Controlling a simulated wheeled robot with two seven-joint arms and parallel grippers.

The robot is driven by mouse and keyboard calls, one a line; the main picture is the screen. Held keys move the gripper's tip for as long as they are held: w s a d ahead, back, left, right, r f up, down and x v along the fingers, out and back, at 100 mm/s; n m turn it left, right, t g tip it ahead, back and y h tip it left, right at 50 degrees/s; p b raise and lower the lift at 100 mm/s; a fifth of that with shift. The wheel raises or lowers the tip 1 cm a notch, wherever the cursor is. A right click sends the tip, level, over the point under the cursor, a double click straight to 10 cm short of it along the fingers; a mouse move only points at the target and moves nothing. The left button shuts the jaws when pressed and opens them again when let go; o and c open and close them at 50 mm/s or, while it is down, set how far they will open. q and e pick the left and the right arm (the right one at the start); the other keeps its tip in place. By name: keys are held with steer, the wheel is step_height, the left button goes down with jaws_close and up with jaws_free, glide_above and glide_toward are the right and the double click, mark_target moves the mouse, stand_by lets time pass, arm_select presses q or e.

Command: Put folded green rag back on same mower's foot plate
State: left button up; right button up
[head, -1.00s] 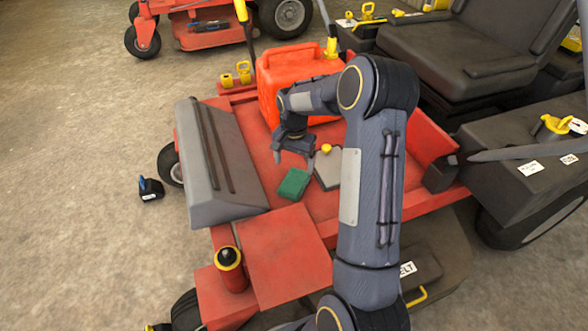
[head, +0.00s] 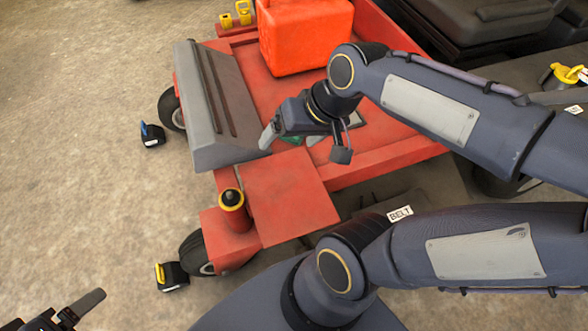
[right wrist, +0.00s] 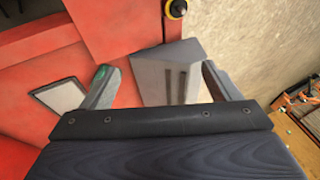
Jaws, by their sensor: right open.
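The green rag (head: 292,140) shows only as a small patch on the red foot plate (head: 375,140), mostly hidden behind my right gripper. In the right wrist view only a green sliver (right wrist: 99,73) shows at the left finger. My right gripper (head: 305,145) is open above the plate; its fingers are spread wide in the right wrist view (right wrist: 160,88). The grey sloped footrest (right wrist: 168,78) shows between them. I cannot tell whether a finger touches the rag. Part of my left gripper (head: 80,308) shows at the lower left; its jaw state is unclear.
An orange-red fuel can (head: 305,35) stands on the mower behind my right gripper. The grey footrest (head: 215,110) edges the plate at left. A flat grey pad (right wrist: 60,95) lies on the plate. Small black items (head: 152,135) sit on the open concrete floor at left.

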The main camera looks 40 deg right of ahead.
steer(key=s+a+f+n, duration=0.1)
steer(key=s+a+n, duration=0.1)
steer(key=s+a, duration=0.2)
steer(key=shift+s+f+t+y, duration=0.4)
steer(key=shift+s, duration=0.35)
